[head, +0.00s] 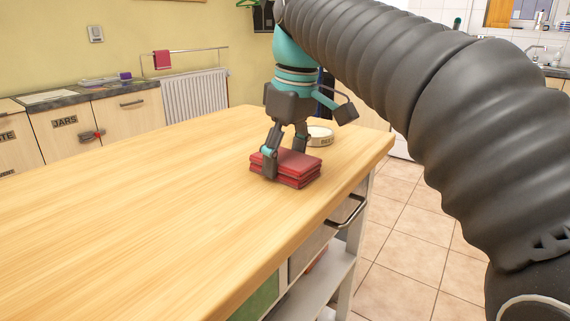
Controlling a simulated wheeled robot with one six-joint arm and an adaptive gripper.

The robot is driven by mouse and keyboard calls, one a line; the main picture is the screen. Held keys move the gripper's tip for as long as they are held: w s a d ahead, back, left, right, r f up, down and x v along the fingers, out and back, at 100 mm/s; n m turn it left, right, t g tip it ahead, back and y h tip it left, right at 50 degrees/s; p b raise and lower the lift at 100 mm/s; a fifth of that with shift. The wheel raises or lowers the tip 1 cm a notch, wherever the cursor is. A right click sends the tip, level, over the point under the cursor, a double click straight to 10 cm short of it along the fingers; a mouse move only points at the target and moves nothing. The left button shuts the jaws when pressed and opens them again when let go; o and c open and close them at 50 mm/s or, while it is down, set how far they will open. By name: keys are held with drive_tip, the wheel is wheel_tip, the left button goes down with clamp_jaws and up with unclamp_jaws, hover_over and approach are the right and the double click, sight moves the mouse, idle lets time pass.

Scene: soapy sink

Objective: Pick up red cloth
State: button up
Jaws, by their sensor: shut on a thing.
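The red cloth (297,165) is a folded, layered stack near the right end of the wooden table (130,215). My gripper (285,160) reaches down from above, with one finger at the cloth's left front side and the other at its far side. It is shut on the cloth. The cloth looks flat and appears to rest on the tabletop; I cannot tell if there is a small gap under it. The far finger's tip is partly hidden behind the cloth.
A round, pale dish (320,136) stands just behind the cloth. A metal handle (346,211) sticks out below the table's right edge. The tabletop to the left is clear. A radiator (196,96) and a counter with drawers (110,105) stand along the back wall.

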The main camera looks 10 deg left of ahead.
sight(282, 155)
drive_tip(key=shift+r, duration=0.1)
drive_tip(key=shift+r+p, duration=0.3)
drive_tip(key=shift+r, duration=0.3)
wheel_tip(282, 155, up, 3)
drive_tip(key=shift+f+p, duration=0.15)
drive_tip(key=shift+p, duration=0.4)
drive_tip(key=s+d+r, duration=0.6)
drive_tip(key=d+r, duration=0.1)
drive_tip(key=d, duration=0.2)
drive_tip(key=shift+s+d, duration=0.15)
drive_tip(key=shift+d, duration=0.25)
drive_tip(key=shift+o, duration=1.4)
drive_tip(key=shift+c, duration=1)
